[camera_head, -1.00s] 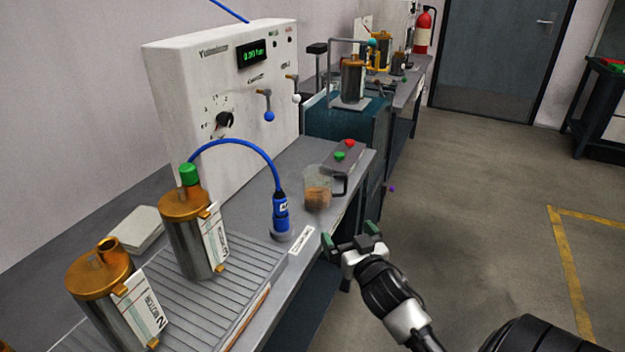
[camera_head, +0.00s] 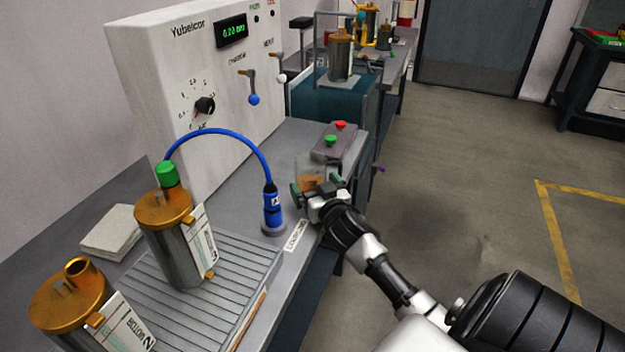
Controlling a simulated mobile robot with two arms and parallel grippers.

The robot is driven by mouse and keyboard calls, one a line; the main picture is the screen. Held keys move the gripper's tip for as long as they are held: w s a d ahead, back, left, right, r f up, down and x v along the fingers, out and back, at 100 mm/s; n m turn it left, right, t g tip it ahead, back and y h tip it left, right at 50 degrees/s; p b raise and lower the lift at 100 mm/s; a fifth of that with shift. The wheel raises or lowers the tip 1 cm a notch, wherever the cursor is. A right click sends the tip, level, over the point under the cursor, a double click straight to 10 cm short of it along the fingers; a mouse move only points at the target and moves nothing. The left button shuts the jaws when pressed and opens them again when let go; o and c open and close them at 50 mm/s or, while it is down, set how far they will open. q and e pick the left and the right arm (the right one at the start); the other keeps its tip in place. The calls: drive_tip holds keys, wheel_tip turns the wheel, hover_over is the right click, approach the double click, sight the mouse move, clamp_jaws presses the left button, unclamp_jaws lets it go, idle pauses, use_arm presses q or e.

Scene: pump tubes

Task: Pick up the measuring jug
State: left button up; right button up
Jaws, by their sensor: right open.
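The measuring jug (camera_head: 312,169) is a clear jug with brown contents, standing on the grey bench beside the box with red and green buttons. My right gripper (camera_head: 315,187) is open at the jug, in front of its lower part, with one green-tipped finger at the left and one at the right. The gripper hides the jug's base and handle. I cannot tell whether the fingers touch the jug. My left gripper is not in view.
A blue hose fitting (camera_head: 272,209) stands just left of the gripper. Two metal canisters with orange lids, the nearer (camera_head: 70,297) and the farther (camera_head: 178,240), stand at the left. The button box (camera_head: 335,145) is behind the jug. Open floor lies right.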

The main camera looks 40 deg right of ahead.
drive_tip(key=shift+x, duration=1.25)
drive_tip(key=c, duration=0.8)
